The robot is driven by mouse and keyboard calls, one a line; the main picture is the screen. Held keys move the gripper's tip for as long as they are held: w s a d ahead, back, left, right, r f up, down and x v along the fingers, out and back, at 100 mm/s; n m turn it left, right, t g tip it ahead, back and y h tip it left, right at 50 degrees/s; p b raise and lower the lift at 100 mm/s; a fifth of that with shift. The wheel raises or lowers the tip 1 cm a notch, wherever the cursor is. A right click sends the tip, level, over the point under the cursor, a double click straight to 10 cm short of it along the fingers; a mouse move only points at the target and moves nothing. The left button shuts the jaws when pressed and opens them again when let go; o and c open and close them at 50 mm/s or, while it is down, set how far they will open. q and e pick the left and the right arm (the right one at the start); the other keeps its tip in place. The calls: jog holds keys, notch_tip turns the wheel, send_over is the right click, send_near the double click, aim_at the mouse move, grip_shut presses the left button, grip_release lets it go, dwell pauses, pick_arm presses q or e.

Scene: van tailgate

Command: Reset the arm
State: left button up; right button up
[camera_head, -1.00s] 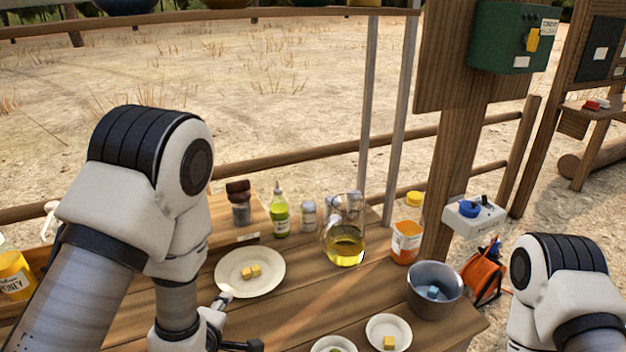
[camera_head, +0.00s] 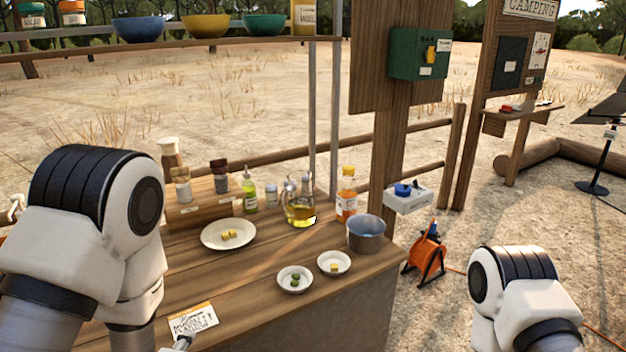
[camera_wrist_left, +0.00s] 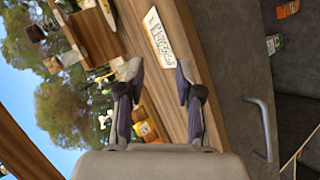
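My left arm (camera_head: 90,220) comes in from the left over the wooden counter (camera_head: 250,262), elbow bent and forearm down. Its gripper (camera_wrist_left: 156,72) shows in the left wrist view with two fingers spread and nothing between them. In the head view that gripper is mostly out of frame, with a fingertip near the printed card (camera_head: 194,319) on the counter's front edge. The card also shows in the left wrist view (camera_wrist_left: 158,38), beyond the fingertips. My right arm (camera_head: 520,295) is at the lower right, off the counter; its gripper is out of frame.
An orange cable reel (camera_head: 427,262) is on the ground between the counter and my right arm.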

pick_arm(q)
jog(key=s+a+f+m+g, duration=0.2)
jog(key=s+f+g, duration=0.3)
jog(key=s+f, duration=0.85)
jog(key=s+d+f+m+g+h, duration=0.1)
jog(key=s+f+m+g, duration=0.6)
jog(key=s+m, duration=0.5)
jog(key=shift+d+f+m, duration=0.15)
jog(key=shift+f+m, duration=0.25)
jog(key=shift+m, duration=0.7)
pick_arm(e)
jog(key=shift+w, duration=0.15)
pick_arm(q)
jog(key=shift+h, duration=0.3)
